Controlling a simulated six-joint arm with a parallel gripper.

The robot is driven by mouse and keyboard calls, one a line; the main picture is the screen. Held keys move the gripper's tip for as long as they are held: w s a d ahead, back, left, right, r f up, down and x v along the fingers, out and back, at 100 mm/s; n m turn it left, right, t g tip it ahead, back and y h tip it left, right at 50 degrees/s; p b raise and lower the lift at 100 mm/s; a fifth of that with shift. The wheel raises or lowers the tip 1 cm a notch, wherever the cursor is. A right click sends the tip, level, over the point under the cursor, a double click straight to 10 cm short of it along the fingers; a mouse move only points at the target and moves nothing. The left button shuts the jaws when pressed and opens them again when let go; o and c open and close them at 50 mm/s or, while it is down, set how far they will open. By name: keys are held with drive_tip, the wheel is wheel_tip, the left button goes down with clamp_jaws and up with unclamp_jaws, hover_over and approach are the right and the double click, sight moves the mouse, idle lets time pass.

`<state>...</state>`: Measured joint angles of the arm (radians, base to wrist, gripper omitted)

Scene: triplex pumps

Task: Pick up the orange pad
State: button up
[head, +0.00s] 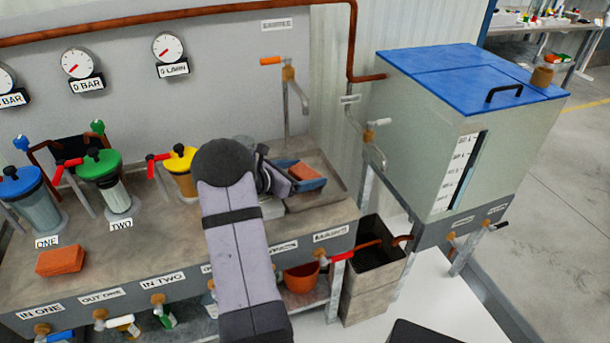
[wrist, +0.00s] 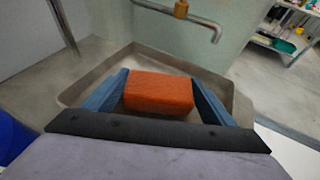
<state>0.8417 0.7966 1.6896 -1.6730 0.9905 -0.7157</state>
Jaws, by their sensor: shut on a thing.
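An orange pad (wrist: 158,92) is held between the two blue fingers of my gripper (wrist: 157,98) in the wrist view. One finger lies along each side of it. In the head view this pad (head: 304,171) shows at the end of my gripper (head: 298,178), over the grey sink basin (head: 325,193) at the right end of the bench. I cannot tell how far it is above the basin floor. A second orange pad (head: 60,261) lies on the bench top at the left, in front of the label ONE, away from my gripper.
A tap (head: 289,75) stands behind the basin, and a second spout (head: 374,150) reaches from the blue-lidded tank (head: 470,90) at the right. Green-topped (head: 98,165) and yellow-topped (head: 180,160) pump units stand left of my arm. An open grey bin (head: 375,265) stands below the bench's right end.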

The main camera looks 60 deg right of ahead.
sight(304, 172)
drive_tip(key=shift+r, duration=0.15)
wheel_tip(304, 172, up, 10)
drive_tip(key=shift+f, duration=0.1)
drive_tip(key=w+a, duration=0.3)
drive_tip(key=a, duration=0.1)
drive_tip(key=w+a+p, duration=0.1)
drive_tip(key=w+a, duration=0.2)
drive_tip(key=a, duration=0.1)
drive_tip(key=w+a+p, duration=0.1)
drive_tip(key=w+a, duration=0.2)
drive_tip(key=shift+a+f, duration=0.1)
drive_tip(key=shift+a, duration=0.3)
drive_tip(key=w+a+b, duration=0.1)
drive_tip(key=w+a, duration=0.1)
drive_tip(key=a, duration=0.6)
drive_tip(key=w+a+b, duration=0.2)
drive_tip(key=w+a, duration=0.1)
drive_tip(key=a, duration=0.5)
drive_tip(key=shift+s+d+f, duration=0.1)
drive_tip(key=shift+d+f, duration=0.05)
drive_tip(key=shift+f, duration=2.35)
drive_tip(key=shift+s+d+f, duration=0.1)
drive_tip(key=shift+d+f, duration=0.05)
drive_tip(key=shift+f, duration=2.35)
drive_tip(key=shift+f, duration=0.15)
drive_tip(key=o, duration=1.2)
drive_tip(key=shift+c, duration=0.2)
